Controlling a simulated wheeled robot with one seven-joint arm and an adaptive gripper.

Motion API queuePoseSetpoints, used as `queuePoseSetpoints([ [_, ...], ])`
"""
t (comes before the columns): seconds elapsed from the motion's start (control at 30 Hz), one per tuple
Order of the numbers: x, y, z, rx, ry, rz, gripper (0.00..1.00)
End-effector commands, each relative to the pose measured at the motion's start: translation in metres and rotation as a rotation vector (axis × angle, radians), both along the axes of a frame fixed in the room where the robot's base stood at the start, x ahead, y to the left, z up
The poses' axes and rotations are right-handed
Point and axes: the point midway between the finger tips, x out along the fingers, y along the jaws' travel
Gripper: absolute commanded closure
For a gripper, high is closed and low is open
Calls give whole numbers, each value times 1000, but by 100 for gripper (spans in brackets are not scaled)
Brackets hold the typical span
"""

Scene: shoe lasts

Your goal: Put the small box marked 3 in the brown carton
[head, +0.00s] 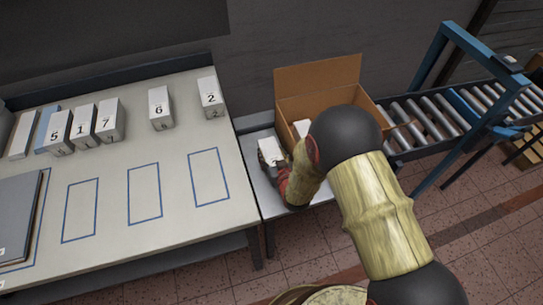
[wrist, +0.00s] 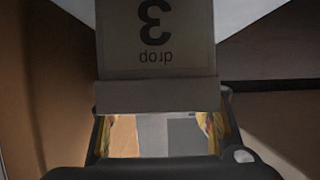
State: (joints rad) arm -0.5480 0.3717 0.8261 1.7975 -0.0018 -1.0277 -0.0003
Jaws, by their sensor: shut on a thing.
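The small box marked 3 (wrist: 155,45) fills the upper middle of the wrist view, its 3 and the word "drop" upside down. One white box (head: 302,128) shows at the carton's front left. Another white block (head: 270,151) shows beside my wrist, left of the carton. No 3 is readable on either, and my arm hides my fingertips and much of the carton's front.
The table (head: 110,160) at left holds white boxes marked 5, 1, 7, 6 (head: 160,107) and 2 (head: 210,98), and grey folders (head: 18,215). A roller conveyor (head: 430,115) with a blue frame stands right of the carton. A low side table (head: 262,190) lies under it.

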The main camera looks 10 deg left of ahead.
Motion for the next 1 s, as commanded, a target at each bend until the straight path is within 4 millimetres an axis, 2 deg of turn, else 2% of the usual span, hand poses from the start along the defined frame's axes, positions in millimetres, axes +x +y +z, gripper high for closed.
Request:
queuePoseSetpoints([
  [0.37,1,1,-4,2,-3,0,78],
  [0.4,0,0,-4,2,-3,0,46],
  [0.5,0,0,-3,2,-3,0,41],
  [0.9,0,0,1,2,-3,0,40],
  [1.0,-9,-6,6,1,-2,0,40],
])
